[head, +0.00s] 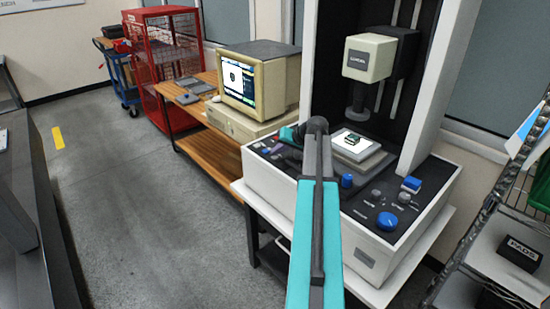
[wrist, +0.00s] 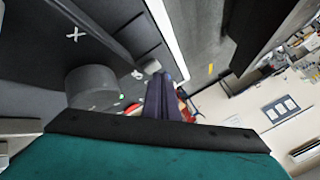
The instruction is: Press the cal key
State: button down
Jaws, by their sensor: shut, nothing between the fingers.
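The control panel (head: 376,205) forms the sloped dark front of the white measuring machine. No key lettered cal can be made out in the head view; the lettering is too small. In the wrist view, my gripper (wrist: 165,86) is shut and empty, its dark fingers close over the panel. A red key (wrist: 131,109) shows beside the fingers, partly hidden, with small green marks near it. In the head view my teal arm crosses the panel, and its end is over the panel's left part, hiding keys there.
A large blue knob (head: 387,221) and smaller grey knobs (head: 404,197) are at the panel's right. In the wrist view a grey cylinder (wrist: 91,86) and small light knob (wrist: 151,67) stand near my fingers. The probe head (head: 369,57) hangs above the stage. A computer (head: 260,80) stands left.

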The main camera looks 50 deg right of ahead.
aim_at(277, 158)
jog(key=shift+f+b, duration=0.3)
jog(key=shift+f, duration=0.1)
dwell(0.6)
jog(key=shift+r, duration=0.15)
jog(key=shift+r+p, duration=0.3)
jog(key=shift+r, duration=0.35)
dwell(0.4)
jog(key=shift+r+p, duration=1.1)
jog(key=shift+r, duration=1.4)
